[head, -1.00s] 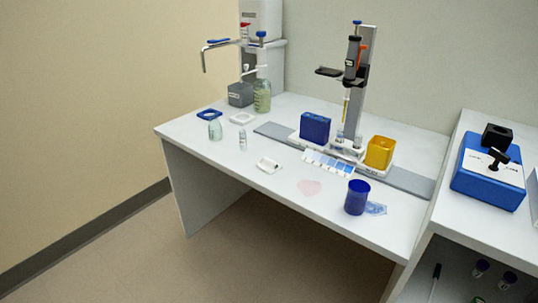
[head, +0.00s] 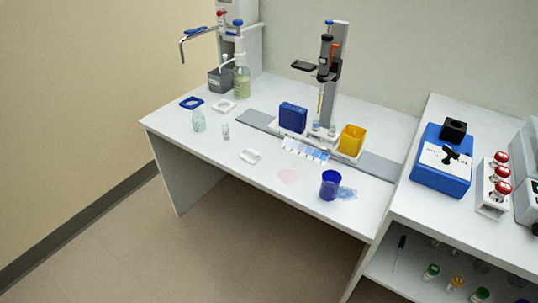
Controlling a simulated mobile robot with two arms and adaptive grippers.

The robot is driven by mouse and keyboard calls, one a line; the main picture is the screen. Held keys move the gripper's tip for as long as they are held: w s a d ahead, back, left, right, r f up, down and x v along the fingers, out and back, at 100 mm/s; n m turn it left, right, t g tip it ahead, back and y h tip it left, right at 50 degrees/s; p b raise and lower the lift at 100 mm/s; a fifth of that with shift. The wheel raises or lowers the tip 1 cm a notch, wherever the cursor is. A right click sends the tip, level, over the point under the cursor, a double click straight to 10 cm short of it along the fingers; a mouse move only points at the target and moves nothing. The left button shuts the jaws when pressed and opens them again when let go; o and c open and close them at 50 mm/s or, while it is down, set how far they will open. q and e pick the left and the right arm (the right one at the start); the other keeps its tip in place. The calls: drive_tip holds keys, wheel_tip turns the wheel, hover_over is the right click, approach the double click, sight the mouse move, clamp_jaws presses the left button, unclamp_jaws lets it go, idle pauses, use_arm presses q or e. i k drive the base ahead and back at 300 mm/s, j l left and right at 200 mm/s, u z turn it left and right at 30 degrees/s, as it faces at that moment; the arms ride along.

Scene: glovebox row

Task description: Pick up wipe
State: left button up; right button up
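No item is plainly recognisable as a wipe. A small white folded-looking item (head: 250,156) lies flat near the front edge of the white bench (head: 190,158), and it may be the wipe. A faint pink patch (head: 288,176) lies on the bench to its right. A crumpled, translucent light-blue item (head: 347,193) lies beside a dark blue cup (head: 330,186) further right; I cannot tell what it is. Neither of my grippers is in view.
Behind stand a blue box (head: 293,117), a yellow bin (head: 352,139) and a pipette stand (head: 335,80). A blue device (head: 442,165) and a rack of red-capped tubes (head: 494,190) are on the right bench. Open floor lies in front.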

sight(250, 156)
drive_tip(key=i+j+z, duration=0.15)
drive_tip(key=j+z, duration=0.25)
drive_tip(key=i+j+z, duration=0.1)
drive_tip(key=z, duration=0.35)
drive_tip(key=j+z, duration=0.4)
